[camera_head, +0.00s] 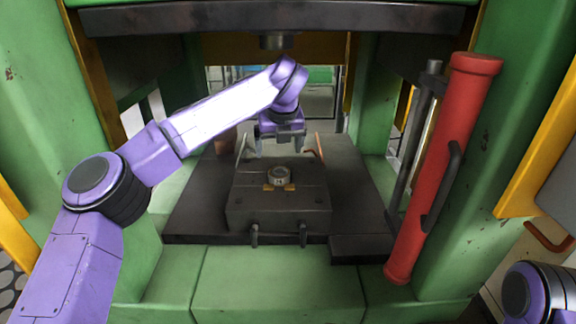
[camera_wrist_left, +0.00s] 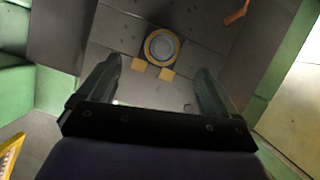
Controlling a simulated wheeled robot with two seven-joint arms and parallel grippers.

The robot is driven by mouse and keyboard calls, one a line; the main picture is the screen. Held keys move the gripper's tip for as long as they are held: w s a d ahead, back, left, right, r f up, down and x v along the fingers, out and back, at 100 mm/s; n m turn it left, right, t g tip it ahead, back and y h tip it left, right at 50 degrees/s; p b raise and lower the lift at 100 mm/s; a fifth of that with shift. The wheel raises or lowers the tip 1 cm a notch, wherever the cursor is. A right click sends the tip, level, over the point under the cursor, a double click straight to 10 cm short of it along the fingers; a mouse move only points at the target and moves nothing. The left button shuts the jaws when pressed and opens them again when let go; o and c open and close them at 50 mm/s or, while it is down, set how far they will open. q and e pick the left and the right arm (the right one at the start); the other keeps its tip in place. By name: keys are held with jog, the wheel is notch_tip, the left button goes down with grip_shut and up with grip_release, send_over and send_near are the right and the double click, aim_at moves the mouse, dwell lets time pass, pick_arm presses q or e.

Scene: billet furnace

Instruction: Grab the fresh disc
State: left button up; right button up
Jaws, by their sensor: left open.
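The disc (camera_head: 279,175) is a small round grey piece on top of the dark die block (camera_head: 250,205) in the press. In the left wrist view the disc (camera_wrist_left: 161,46) lies beyond the fingertips, inside a yellow ring with two yellow tabs. My left gripper (camera_head: 279,150) is open and empty, above and behind the disc in the head view. Its two fingers also show in the left wrist view (camera_wrist_left: 157,75), apart, with the disc ahead between their lines. They do not appear to touch it. My right gripper is out of view; only part of my right arm shows at the lower right.
The green press frame (camera_head: 450,190) stands on both sides, with a dark beam (camera_head: 270,20) overhead and a ram (camera_head: 275,41) above the block. A red cylinder (camera_head: 443,170) leans at the right. Thin rods stand beside the block.

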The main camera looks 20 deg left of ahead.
aim_at(280, 166)
pick_arm(q)
jog(key=x, duration=0.4)
jog(key=b+x, duration=0.1)
jog(key=x, duration=0.2)
jog(key=shift+d+f, duration=0.15)
jog(key=shift+d, duration=0.2)
